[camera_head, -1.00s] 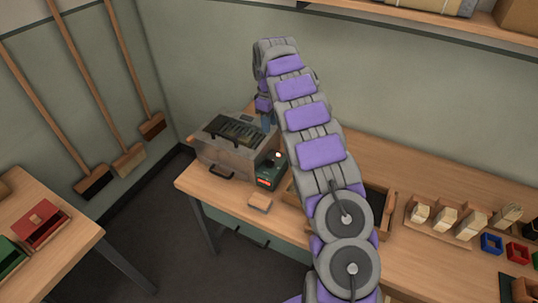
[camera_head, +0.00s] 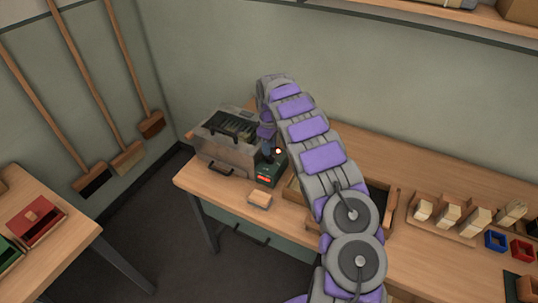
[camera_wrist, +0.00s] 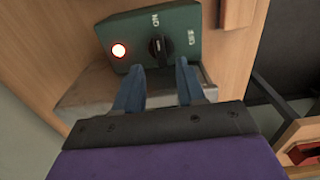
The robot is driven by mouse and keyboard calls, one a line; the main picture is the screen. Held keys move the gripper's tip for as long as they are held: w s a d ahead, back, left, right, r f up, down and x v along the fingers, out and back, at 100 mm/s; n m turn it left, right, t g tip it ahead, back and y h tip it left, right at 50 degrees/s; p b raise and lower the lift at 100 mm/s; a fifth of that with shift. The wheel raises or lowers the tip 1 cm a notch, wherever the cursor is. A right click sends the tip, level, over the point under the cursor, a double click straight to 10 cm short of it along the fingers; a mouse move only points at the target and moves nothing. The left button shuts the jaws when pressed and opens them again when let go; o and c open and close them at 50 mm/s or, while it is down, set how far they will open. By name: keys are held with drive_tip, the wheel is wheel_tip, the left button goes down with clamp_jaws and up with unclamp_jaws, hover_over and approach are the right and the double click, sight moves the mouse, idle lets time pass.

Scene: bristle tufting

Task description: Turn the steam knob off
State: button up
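The green control box (camera_head: 265,176) stands on the bench right of a grey metal case. In the wrist view the box (camera_wrist: 185,22) carries a glowing red lamp (camera_wrist: 119,50) and a black steam knob (camera_wrist: 159,46). The knob's pale mark seems to point toward the label that reads ON; a second label sits to its right. My gripper (camera_wrist: 159,66) is open and empty, its two blue fingers just short of the knob, one toward each side. In the head view my gripper (camera_head: 268,149) is low over the box and partly hides it.
The grey metal case (camera_head: 225,155) with dark slats stands close left of the box. A small wooden block (camera_head: 259,199) lies in front of it. Wooden trays and pale brush blocks (camera_head: 448,216) fill the bench to the right. The wall is close behind.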

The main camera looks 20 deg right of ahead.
sight(270, 158)
drive_tip(key=shift+f+b, duration=0.3)
drive_tip(key=shift+f, duration=1.7)
drive_tip(key=shift+c, duration=0.2)
clamp_jaws()
